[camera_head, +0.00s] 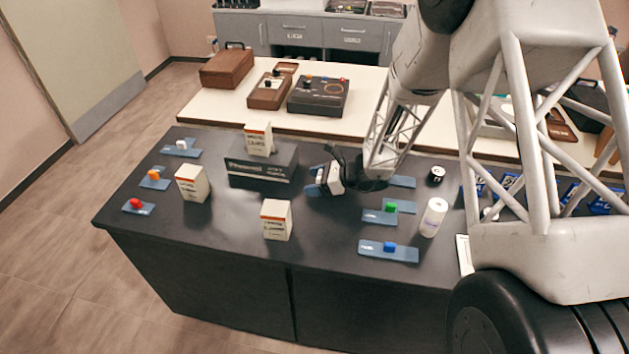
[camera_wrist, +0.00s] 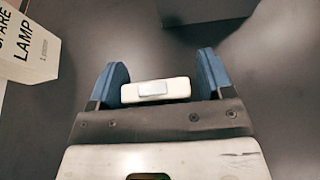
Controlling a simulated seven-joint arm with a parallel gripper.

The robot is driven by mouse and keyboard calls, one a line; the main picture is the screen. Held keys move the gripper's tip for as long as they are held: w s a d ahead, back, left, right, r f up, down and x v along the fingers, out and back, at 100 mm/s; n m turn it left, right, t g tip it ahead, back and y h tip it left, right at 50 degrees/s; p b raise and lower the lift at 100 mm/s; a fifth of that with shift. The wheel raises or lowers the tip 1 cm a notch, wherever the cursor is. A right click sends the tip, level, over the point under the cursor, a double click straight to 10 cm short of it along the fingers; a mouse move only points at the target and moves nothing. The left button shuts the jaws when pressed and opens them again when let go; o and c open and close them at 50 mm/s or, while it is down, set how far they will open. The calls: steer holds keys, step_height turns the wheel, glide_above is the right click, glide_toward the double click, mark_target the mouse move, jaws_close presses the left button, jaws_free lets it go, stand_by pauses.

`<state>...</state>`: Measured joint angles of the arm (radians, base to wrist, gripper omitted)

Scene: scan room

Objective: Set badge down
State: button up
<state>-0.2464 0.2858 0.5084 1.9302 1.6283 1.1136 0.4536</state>
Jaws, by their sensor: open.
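My gripper (camera_head: 315,183) is low over the middle of the dark table, right of the dark lettered block. In the wrist view its two blue fingers (camera_wrist: 163,75) are apart. A small white bar with a pale grey rectangle (camera_wrist: 154,91) shows between them, close to the left finger, with a gap to the right one. It may be the badge; I cannot tell whether it rests on the table. In the head view my gripper hides that spot. A blue plate (camera_head: 403,181) without a visible block lies just right of my gripper, partly hidden by my arm.
White boxes stand on the dark table (camera_head: 330,240): one at left (camera_head: 192,184), one in front (camera_head: 276,220), one on the lettered block (camera_head: 262,166). Blue plates with coloured blocks lie at left and right. A white cylinder (camera_head: 433,217) stands at right.

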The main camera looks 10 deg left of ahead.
steer(key=shift+d+r, duration=0.1)
steer(key=shift+r, duration=0.1)
steer(key=shift+d+r, duration=0.2)
steer(key=shift+d, duration=0.3)
steer(key=v, duration=1)
steer(key=shift+d+r, duration=0.1)
steer(key=shift+d, duration=0.25)
steer(key=shift+r, duration=0.1)
steer(key=s+d+r+n+t+h, duration=0.1)
steer(key=s+d+r+n+h, duration=0.3)
steer(key=s, duration=0.7)
steer(key=s+d+r+n+h, duration=0.5)
steer(key=s+d+r+n, duration=0.3)
steer(key=s+d+r, duration=0.2)
steer(key=s+d+r+n+t+h, duration=0.1)
steer(key=s+d+r+n+h, duration=0.3)
steer(key=s+d+r, duration=0.4)
steer(key=s+r+n, duration=0.1)
steer(key=s+r, duration=0.2)
steer(key=s, duration=0.3)
steer(key=shift+s+r+n+t+h, duration=0.15)
steer(key=shift+r+n+t+h, duration=0.15)
steer(key=shift+r+n, duration=0.1)
